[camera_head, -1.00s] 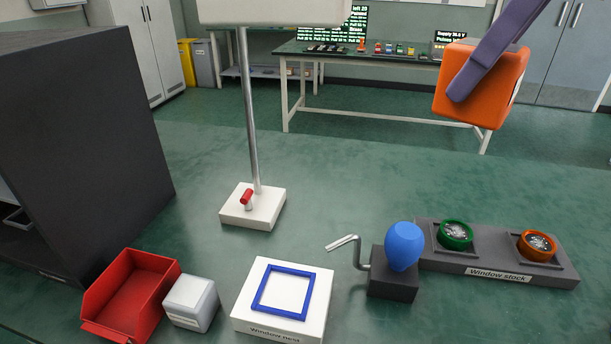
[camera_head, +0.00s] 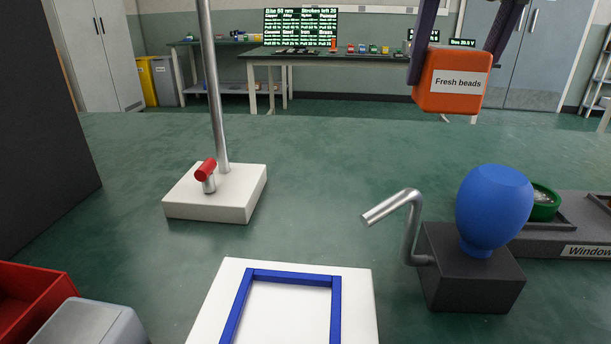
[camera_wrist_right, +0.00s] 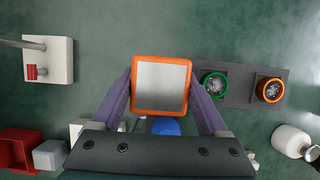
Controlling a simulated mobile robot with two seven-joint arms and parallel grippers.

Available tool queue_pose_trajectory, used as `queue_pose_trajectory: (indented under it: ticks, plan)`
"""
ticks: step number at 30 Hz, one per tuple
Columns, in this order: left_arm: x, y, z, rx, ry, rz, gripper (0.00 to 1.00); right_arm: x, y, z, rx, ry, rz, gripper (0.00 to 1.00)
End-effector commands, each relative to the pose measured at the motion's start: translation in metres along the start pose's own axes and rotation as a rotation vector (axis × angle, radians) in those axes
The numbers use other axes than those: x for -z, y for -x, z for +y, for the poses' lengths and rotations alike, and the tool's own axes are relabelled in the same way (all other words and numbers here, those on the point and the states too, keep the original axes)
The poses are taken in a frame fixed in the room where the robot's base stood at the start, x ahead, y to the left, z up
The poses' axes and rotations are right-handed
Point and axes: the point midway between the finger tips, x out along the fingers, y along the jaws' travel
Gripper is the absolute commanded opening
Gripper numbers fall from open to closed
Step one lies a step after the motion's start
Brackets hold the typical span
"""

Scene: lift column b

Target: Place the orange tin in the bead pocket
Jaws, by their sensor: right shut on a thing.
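The orange tin (camera_head: 452,100) is a rounded box labelled "Fresh beads", held up in the air at the upper right of the head view. My right gripper (camera_head: 453,68) comes down from above with one purple finger on each side of it. In the right wrist view the tin (camera_wrist_right: 161,86) has an orange rim around a plain grey face and sits between the fingers of the right gripper (camera_wrist_right: 160,90). I cannot make out a thing marked as the bead pocket. My left gripper is not in view.
Below stand a white block with a blue frame (camera_head: 244,300), a dark block with a blue knob (camera_head: 492,210) and crank, and the window stock rack (camera_head: 585,235). A white base with a red handle (camera_head: 206,168) carries a pole. A red bin (camera_head: 25,300) is lower left.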

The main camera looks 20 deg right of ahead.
Motion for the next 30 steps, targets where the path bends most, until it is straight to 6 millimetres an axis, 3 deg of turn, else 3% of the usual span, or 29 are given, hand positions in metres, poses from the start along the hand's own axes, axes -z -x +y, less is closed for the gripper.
queue_pose_trajectory:
  ticks: [1, 9, 16, 22, 30]
  plan:
    - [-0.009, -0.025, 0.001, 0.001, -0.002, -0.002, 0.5, 0.011, -0.026, 0.0, 0.001, 0.001, 0.001, 0.13]
    - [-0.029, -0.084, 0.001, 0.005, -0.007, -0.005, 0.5, 0.041, -0.096, -0.001, 0.001, 0.002, 0.001, 0.12]
    - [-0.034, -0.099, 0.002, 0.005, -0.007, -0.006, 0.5, 0.049, -0.115, 0.0, 0.0, 0.002, 0.0, 0.12]
    - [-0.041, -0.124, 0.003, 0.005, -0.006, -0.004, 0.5, 0.062, -0.144, 0.0, -0.001, 0.002, 0.0, 0.12]
    - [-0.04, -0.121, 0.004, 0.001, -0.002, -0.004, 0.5, 0.061, -0.142, 0.0, -0.001, 0.002, 0.0, 0.12]
